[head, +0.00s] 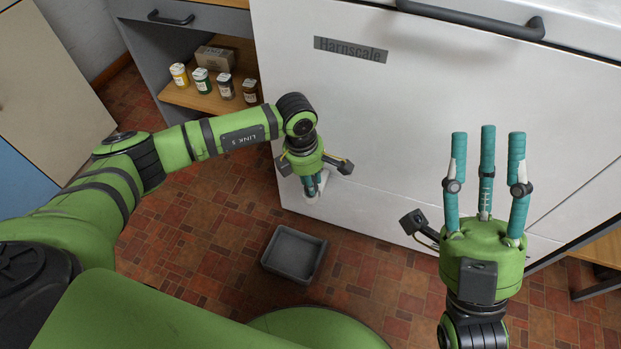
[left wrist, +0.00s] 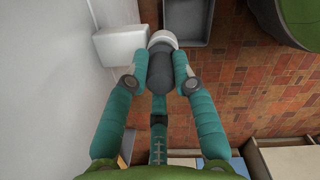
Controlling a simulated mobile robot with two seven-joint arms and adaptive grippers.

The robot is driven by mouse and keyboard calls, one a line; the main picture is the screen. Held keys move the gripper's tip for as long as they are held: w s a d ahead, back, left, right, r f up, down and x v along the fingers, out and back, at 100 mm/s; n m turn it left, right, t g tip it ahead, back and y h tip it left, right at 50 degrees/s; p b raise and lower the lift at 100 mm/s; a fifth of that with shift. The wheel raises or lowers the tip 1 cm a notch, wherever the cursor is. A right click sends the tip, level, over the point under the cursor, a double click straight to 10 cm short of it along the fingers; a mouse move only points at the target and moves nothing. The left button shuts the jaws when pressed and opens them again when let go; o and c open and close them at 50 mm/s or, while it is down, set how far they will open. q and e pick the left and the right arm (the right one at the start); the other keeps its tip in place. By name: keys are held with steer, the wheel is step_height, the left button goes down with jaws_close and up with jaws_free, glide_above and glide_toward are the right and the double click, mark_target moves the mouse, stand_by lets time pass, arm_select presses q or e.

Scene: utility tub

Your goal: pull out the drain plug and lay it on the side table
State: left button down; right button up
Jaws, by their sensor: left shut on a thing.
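My left gripper (head: 312,190) is low in front of the white tub's front panel (head: 420,110). In the left wrist view its teal fingers (left wrist: 158,80) close around a dark grey, rounded grip (left wrist: 161,70) with a pale round end (left wrist: 163,40), which I take as the drain plug. A white box-shaped fitting (left wrist: 122,45) on the panel is right beside the pale end. I cannot tell whether the plug is seated in it or free. My right gripper (head: 487,150) points up, its fingers spread and empty. A wooden top on dark legs (head: 605,248) at the right edge may be the side table.
A grey open tray (head: 294,254) lies on the red tiled floor below my left gripper. A cabinet shelf (head: 212,99) at the upper left holds several jars and a cardboard box.

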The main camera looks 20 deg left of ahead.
arm_select(q)
steer(key=shift+r+p, duration=0.75)
steer(key=shift+r, duration=0.35)
steer(key=shift+r, duration=0.15)
steer(key=shift+r, duration=0.1)
